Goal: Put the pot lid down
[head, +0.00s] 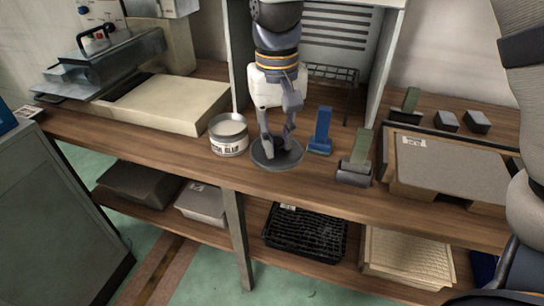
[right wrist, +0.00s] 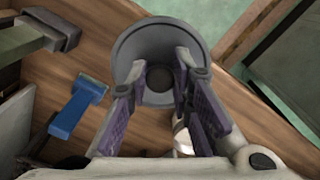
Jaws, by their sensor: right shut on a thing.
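The pot lid (head: 262,160) is a round dark grey disc with a dark knob, near the front edge of the wooden bench. My right gripper (head: 277,143) points down and is shut on the lid's knob. In the right wrist view the lid (right wrist: 140,48) lies level beyond the fingers, with its knob between the fingertips (right wrist: 159,80). I cannot tell whether the lid touches the bench top or is just above it. My left gripper is not in view.
A glue tin (head: 229,146) stands close left of the lid. A blue tool (head: 321,131) and a green-handled block (head: 355,170) are close on its right. A beige slab (head: 165,104) lies left and a tray panel (head: 455,168) right.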

